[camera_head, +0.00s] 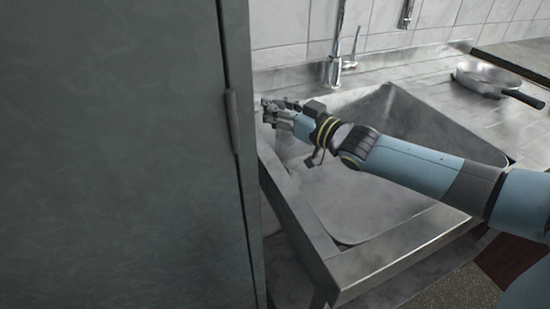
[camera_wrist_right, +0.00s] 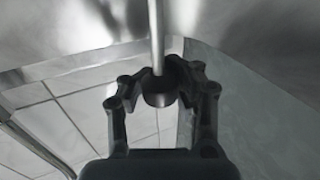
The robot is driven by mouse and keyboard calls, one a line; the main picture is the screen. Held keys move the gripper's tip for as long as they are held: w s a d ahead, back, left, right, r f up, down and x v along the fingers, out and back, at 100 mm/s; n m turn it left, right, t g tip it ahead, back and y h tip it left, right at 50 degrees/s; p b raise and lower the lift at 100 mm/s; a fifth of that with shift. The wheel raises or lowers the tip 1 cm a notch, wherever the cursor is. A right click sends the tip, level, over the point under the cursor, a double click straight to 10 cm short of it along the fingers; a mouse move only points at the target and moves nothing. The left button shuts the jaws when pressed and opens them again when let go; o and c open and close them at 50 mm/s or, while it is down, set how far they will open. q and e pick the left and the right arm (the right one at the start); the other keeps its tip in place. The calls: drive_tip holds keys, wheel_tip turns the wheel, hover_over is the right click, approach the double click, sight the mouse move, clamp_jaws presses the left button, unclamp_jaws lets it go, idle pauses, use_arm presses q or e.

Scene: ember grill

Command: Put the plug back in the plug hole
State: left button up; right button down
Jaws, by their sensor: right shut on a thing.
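My right gripper (camera_head: 268,111) is above the left rim of the steel sink (camera_head: 365,190), close to the grey cabinet edge. In the right wrist view my right gripper (camera_wrist_right: 160,88) is shut on a small dark round piece, which I take for the plug (camera_wrist_right: 158,98). A thin pale metal rod (camera_wrist_right: 155,35) runs from this piece to the top of the picture; I cannot tell whether it is part of the plug. In the head view the plug cannot be made out. No plug hole can be made out, and my arm covers part of the basin. My left gripper is not in view.
A tall grey cabinet (camera_head: 120,150) with a handle (camera_head: 233,120) fills the left side, close to my right gripper. A chrome tap (camera_head: 336,65) stands behind the sink. A pan (camera_head: 488,78) rests on the drainboard (camera_head: 440,75) at the right.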

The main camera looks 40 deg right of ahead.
idle(0.7)
wheel_tip(320, 180, up, 11)
drive_tip(key=p, duration=0.5)
wheel_tip(320, 180, up, 17)
drive_tip(key=p, duration=1.5)
drive_tip(key=shift+c, duration=2.1)
unclamp_jaws()
drive_tip(key=shift+s+f, duration=0.1)
drive_tip(key=shift+s, duration=0.05)
drive_tip(key=s+d, duration=0.1)
drive_tip(key=s, duration=1)
drive_tip(key=shift+s, duration=0.35)
